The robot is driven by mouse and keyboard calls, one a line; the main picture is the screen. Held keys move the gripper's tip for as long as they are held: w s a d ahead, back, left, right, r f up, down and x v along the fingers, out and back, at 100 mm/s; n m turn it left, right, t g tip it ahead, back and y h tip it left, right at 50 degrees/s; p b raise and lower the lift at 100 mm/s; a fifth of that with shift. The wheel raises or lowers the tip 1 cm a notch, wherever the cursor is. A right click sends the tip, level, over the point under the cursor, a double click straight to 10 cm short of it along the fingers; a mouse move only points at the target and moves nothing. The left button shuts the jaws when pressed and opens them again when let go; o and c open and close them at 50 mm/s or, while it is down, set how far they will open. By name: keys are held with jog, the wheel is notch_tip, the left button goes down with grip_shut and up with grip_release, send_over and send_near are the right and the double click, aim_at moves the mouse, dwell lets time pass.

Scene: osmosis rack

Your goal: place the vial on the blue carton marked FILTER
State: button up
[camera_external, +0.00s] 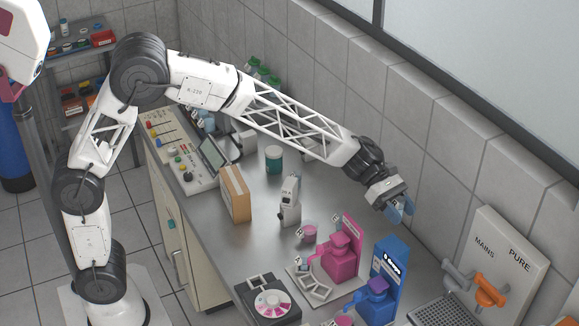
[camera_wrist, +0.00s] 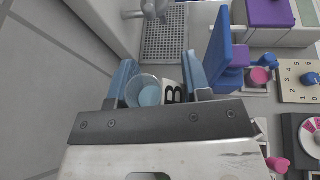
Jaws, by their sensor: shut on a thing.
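My gripper (camera_external: 400,210) is raised above the back of the bench, near the tiled wall, with its blue fingers pointing down. In the wrist view my gripper (camera_wrist: 158,78) is shut on a clear round vial (camera_wrist: 147,92), whose pale blue inside shows from above. A white label with a black B is beside it, between the fingers. The vial is hidden in the external view. I cannot make out a blue carton marked FILTER in either view. A tall blue dispenser (camera_external: 390,257) stands below my gripper; its small lettering is unreadable.
A pink dispenser (camera_external: 341,252) and a white instrument (camera_external: 290,203) stand left of the blue dispenser. A brown carton (camera_external: 236,194) and a teal jar (camera_external: 273,158) stand farther left. Taps marked MAINS and PURE are on a wall panel (camera_external: 510,250) at right, beside a drain grid (camera_wrist: 165,42).

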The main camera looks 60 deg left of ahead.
jog(key=shift+s+d+r, duration=0.2)
jog(key=shift+s+d, duration=0.05)
jog(key=shift+d, duration=0.1)
send_over(394, 250)
jog(key=shift+f, duration=2.55)
jog(key=shift+w+f, duration=0.1)
jog(key=shift+f, duration=2.35)
jog(key=shift+f, duration=0.2)
jog(key=o, duration=0.9)
jog(key=shift+r, duration=0.1)
